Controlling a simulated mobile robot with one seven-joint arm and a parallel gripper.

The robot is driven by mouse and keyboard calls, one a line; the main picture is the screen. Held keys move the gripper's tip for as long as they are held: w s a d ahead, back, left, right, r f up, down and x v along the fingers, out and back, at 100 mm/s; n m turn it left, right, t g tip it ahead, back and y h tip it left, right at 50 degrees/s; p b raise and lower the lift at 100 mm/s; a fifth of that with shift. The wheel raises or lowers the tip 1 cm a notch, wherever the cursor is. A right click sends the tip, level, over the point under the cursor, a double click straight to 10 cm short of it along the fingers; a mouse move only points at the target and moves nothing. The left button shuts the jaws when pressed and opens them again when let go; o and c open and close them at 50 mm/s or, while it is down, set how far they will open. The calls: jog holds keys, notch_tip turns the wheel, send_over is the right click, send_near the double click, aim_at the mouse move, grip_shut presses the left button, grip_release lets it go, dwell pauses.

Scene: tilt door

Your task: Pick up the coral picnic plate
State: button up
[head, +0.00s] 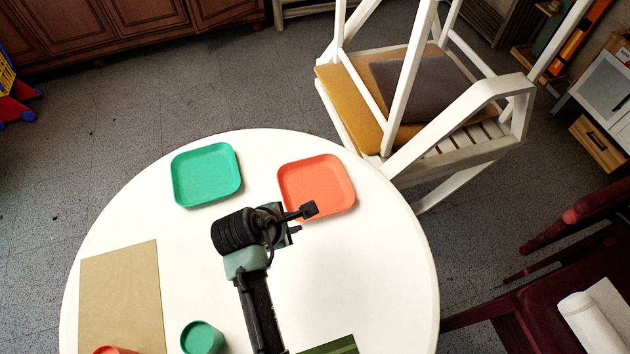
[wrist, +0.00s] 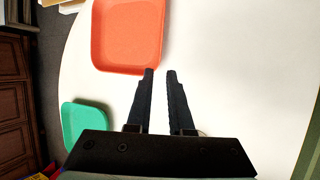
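The coral picnic plate (head: 316,182) is a square plate with rounded corners, lying on the far right part of the round white table. In the wrist view the coral plate (wrist: 128,35) is at the top, left of centre. My gripper (head: 304,214) is by the plate's near edge in the head view and overlaps it slightly. In the wrist view my gripper (wrist: 160,71) has two dark fingers with a gap between them and nothing in it. Its tips are just below the plate's lower right corner. Their height above the table is unclear.
A green plate (head: 206,175) lies left of the coral one. A tan mat (head: 122,300), a green cup (head: 202,338) and a partly visible coral item (head: 115,350) are at the near left. A white chair (head: 455,150) stands close behind the table. The table's right side is clear.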

aim_at(307, 227)
jog(key=b+x, duration=0.1)
jog(key=x, duration=0.9)
jog(key=shift+f, duration=0.15)
grip_shut()
dwell(1.3)
